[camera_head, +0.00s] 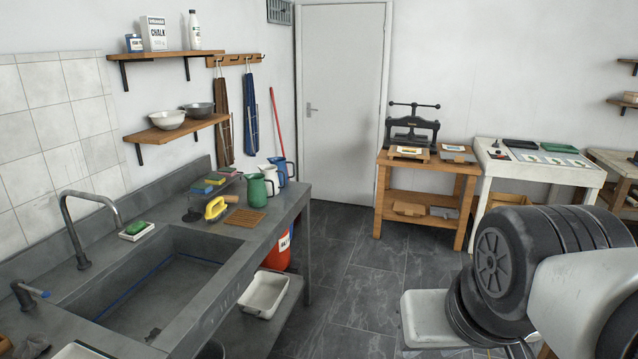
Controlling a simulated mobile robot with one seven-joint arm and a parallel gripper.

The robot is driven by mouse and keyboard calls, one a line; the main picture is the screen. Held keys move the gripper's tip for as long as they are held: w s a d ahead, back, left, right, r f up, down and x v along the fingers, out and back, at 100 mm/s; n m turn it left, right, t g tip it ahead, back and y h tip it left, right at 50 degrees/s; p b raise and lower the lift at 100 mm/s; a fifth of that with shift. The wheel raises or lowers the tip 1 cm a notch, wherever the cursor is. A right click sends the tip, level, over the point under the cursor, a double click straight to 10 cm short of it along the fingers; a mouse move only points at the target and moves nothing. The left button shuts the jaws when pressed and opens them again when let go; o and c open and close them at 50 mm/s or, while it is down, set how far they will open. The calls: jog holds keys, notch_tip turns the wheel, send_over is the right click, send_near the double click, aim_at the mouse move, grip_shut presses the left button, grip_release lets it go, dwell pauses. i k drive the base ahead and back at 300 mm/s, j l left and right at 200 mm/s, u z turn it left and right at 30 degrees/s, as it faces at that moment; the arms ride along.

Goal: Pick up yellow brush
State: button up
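The yellow brush (215,208) sits on the grey metal counter (270,222) to the right of the sink basin. It has a looped yellow handle, and its bristles are hard to make out at this size. Nothing holds it. Part of my arm fills the lower right of the view, far to the right of the brush. My gripper cannot be made out in this view.
A wooden slatted rack (245,218) lies right of the brush, and a green jug (258,190) stands behind it. Stacked coloured blocks (208,183) sit behind the brush. The faucet (90,225) rises at the left. Dark floor (345,285) is clear beside the counter.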

aim_at(211, 214)
jog(key=i+l+z, duration=0.1)
jog(key=i+z, duration=0.2)
jog(key=i, duration=1.25)
jog(key=i+u, duration=0.3)
jog(key=i, duration=0.15)
jog(key=i+l+u, duration=0.1)
jog(key=i+u, duration=0.2)
jog(key=i, duration=0.15)
jog(key=i+l+u, duration=0.25)
jog(key=i, duration=0.15)
jog(key=i+j+u, duration=0.1)
jog(key=u, duration=0.35)
jog(key=i+u, duration=0.35)
jog(key=u, duration=0.15)
jog(key=i+l+u, duration=0.1)
jog(key=u, duration=0.35)
jog(key=i+l+u, duration=0.2)
jog(key=u, duration=0.3)
jog(key=i+l, duration=0.05)
jog(key=i, duration=0.05)
